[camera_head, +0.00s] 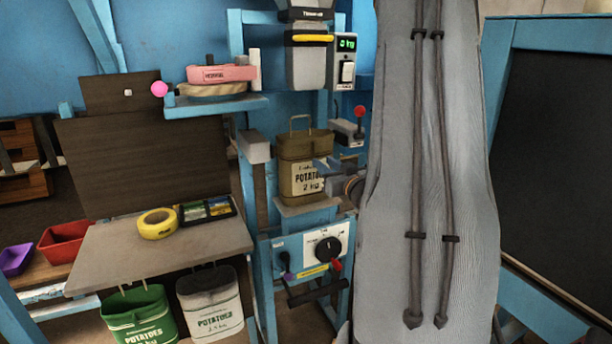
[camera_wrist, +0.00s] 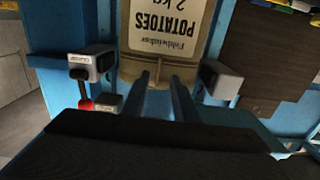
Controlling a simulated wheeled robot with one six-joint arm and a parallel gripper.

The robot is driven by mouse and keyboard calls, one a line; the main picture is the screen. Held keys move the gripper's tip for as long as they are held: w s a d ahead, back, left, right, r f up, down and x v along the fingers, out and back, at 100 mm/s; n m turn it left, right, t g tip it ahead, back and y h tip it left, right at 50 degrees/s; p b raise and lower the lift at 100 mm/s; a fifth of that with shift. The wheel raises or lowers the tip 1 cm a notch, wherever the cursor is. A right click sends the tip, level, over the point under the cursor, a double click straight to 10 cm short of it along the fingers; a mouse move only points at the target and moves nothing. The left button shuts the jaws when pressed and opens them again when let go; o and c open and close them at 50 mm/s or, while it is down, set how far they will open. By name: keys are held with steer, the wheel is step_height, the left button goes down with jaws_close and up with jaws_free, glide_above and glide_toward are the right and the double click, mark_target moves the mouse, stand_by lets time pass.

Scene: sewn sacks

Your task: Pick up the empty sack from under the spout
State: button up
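The sack (camera_head: 302,165) is olive-brown with a pale label reading "POTATOES 2 kg" and a wire handle on top. It stands upright on a small blue stand below the spout (camera_head: 308,65). In the wrist view the sack (camera_wrist: 165,35) appears upside down, its label facing the camera. My gripper (camera_head: 322,172) is at the right front of the sack in the head view, partly hidden behind my arm. In the wrist view my gripper (camera_wrist: 159,76) has two dark fingers apart, with tips near the sack's olive band. Nothing shows held between them. Whether they touch the sack is unclear.
A scale display (camera_head: 346,43) reads 0 kg beside the spout. A lever with a red knob (camera_head: 360,112) stands right of the sack. A control box (camera_head: 312,252) sits below.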

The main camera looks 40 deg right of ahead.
mark_target(315, 154)
steer(key=x, duration=0.2)
steer(key=p+x, duration=0.1)
steer(key=x, duration=0.3)
steer(key=shift+s+d+r+p, duration=0.1)
steer(key=shift+d+r+p, duration=0.05)
steer(key=shift+r+p, duration=0.2)
steer(key=shift+c, duration=0.3)
jaws_close()
